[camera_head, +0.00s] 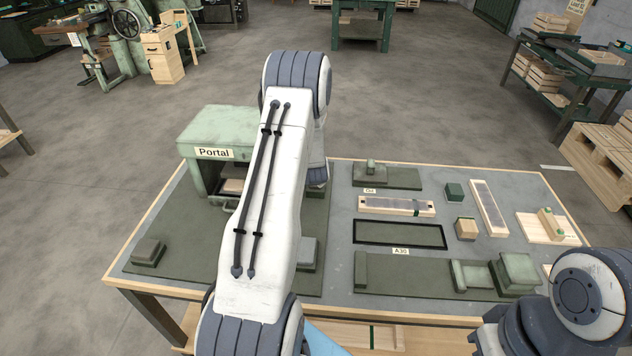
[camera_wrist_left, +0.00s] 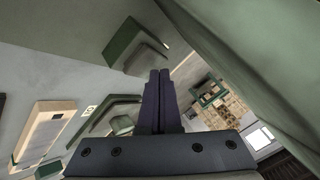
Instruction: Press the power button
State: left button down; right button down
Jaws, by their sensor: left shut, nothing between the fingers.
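A green plate with a raised knob (camera_head: 371,167) stands at the back of the table, with an "On" label (camera_head: 369,190) at its front edge. I cannot tell for sure that this knob is the power button. The plate and knob (camera_wrist_left: 121,124) also show in the left wrist view, left of my left gripper (camera_wrist_left: 160,72). That gripper is shut and empty, its fingertips just below a green block with a grey face (camera_wrist_left: 140,50); I cannot tell whether they touch. In the head view my left arm hides the gripper. My right gripper is out of view.
The green Portal machine (camera_head: 215,130) stands at the table's back left, close to my left arm. Wooden slatted panels (camera_head: 395,206), a dark-framed recess (camera_head: 400,234) and several green blocks lie on the right half. Bare grey tabletop shows between them.

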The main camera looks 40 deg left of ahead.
pick_arm(q)
jog(key=shift+f, duration=0.4)
dwell(0.3)
jog(key=shift+r+p, duration=0.55)
jog(key=shift+r, duration=0.45)
notch_tip(320, 180, up, 6)
jog(key=p, duration=0.4)
jog(key=shift+p, duration=0.4)
